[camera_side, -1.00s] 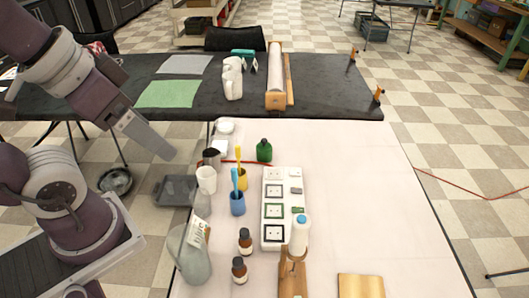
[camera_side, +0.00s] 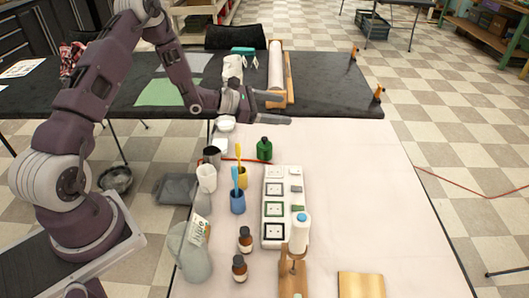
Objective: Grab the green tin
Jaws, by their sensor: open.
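The green tin (camera_side: 264,150), a small dark green container with a narrow dark top, stands upright near the far end of the pale table (camera_side: 350,190). My gripper (camera_side: 288,108) reaches in from the left, with its two fingers pointing right and spread apart. It is open with nothing between the fingers. In the picture it lies just above and slightly right of the green tin, apart from it. I cannot tell its exact height over the table.
A white board with square panels (camera_side: 273,241) lies just nearer than the tin. A dark table (camera_side: 330,95) is behind. The pale table's right side is clear.

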